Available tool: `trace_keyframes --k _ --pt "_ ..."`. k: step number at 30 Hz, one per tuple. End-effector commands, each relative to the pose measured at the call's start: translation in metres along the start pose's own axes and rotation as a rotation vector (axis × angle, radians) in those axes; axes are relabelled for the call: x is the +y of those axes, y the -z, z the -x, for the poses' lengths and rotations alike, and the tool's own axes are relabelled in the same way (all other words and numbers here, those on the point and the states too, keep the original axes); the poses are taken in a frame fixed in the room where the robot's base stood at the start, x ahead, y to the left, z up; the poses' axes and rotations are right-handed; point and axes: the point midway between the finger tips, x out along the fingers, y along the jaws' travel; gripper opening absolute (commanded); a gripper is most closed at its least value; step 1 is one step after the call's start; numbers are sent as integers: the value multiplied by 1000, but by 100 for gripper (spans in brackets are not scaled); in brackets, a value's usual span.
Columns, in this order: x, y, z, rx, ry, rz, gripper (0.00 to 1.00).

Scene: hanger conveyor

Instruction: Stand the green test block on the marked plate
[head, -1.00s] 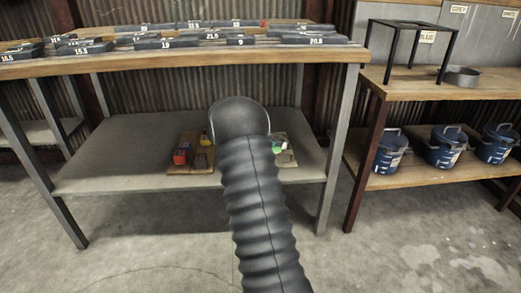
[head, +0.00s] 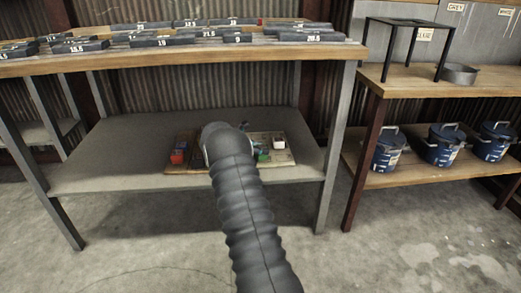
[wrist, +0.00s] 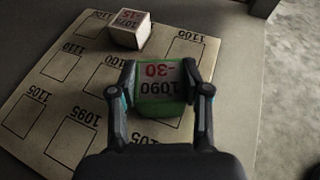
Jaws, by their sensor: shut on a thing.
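The green test block (wrist: 161,103) has a pale label reading 1090 and -30, upside down in the wrist view. My gripper (wrist: 160,68) is shut on it, one finger on each side. The pale marked plate (wrist: 86,84) lies under and around the block, with outlined, numbered rectangles such as 1095, 1100, 1105 and 1110. I cannot tell whether the block touches the plate. In the head view my arm hides most of the gripper; the green block (head: 263,156) shows just to its right, over the plate (head: 288,159).
A white-topped block (wrist: 129,30) stands on the plate near its far edge, also visible in the head view (head: 279,143). A red item (head: 178,157) sits on a board to the left. The workbench top (head: 190,55) overhangs this lower shelf (head: 110,165).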

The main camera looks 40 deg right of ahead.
Motion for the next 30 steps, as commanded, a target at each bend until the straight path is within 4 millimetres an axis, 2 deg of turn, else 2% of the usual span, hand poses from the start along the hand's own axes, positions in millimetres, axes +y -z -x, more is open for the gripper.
trace_keyframes --k 10,11,13,14,25,30 --pt "0 2 -1 -1 0 -2 4" --pt "0 2 -1 0 0 -1 52" --pt "0 2 -1 0 0 -1 70" --pt "0 2 -1 0 0 -1 72" --pt "0 -2 1 -1 -1 -2 72" --pt "1 -2 22 -1 -3 -1 72"
